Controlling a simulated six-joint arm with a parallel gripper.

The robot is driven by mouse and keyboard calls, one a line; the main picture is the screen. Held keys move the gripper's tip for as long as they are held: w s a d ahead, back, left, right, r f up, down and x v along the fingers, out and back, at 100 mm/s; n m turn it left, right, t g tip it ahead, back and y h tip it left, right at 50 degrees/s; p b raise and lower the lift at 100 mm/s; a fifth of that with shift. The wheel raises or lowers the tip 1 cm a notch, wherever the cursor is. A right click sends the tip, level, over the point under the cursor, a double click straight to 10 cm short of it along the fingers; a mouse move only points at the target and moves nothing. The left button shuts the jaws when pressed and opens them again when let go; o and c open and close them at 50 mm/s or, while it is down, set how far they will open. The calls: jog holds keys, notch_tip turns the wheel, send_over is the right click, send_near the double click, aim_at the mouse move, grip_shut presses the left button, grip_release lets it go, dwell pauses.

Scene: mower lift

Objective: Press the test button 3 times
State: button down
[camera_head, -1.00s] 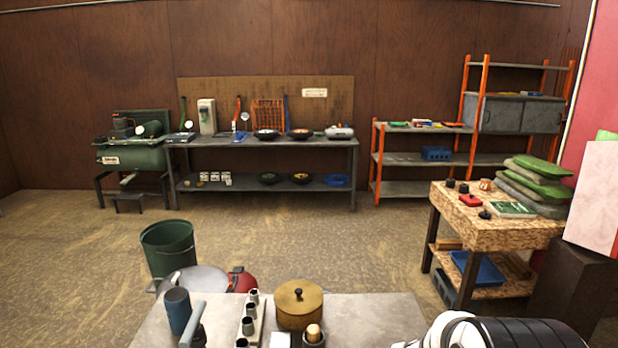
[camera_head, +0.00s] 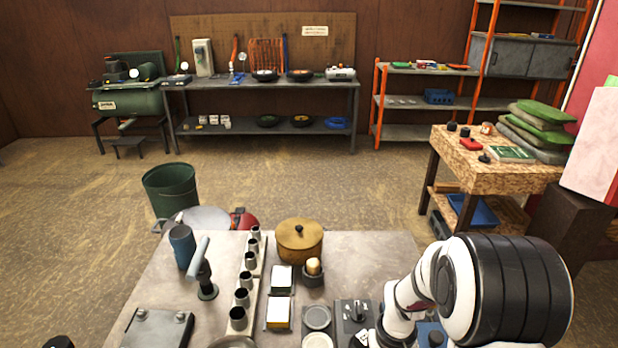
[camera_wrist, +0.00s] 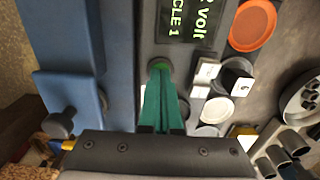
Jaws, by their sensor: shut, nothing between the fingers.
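In the wrist view my gripper (camera_wrist: 163,82) is shut, its green fingers together and empty. The fingertips are right at a round green button (camera_wrist: 159,63) on a dark grey panel (camera_wrist: 150,25). The fingers cover part of the button, and I cannot tell whether they touch it or how far it is pressed. A black display (camera_wrist: 180,18) beside the button shows green text that includes "Volt" and "CYCLE 1". In the head view my arm reaches down at the lower right, and the button is not visible there.
In the wrist view a blue block (camera_wrist: 65,85) lies left of the panel; an orange disc (camera_wrist: 252,24) and a white disc (camera_wrist: 216,110) lie right. In the head view the bench (camera_head: 365,250) carries a wooden lidded pot (camera_head: 299,243), a row of metal cups and a blue cylinder (camera_head: 182,246).

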jog(key=shift+r, duration=2.2)
notch_tip(320, 180, down, 2)
jog(key=shift+f, duration=0.25)
jog(key=shift+f, duration=1)
dwell(0.9)
jog(key=shift+r, duration=2.25)
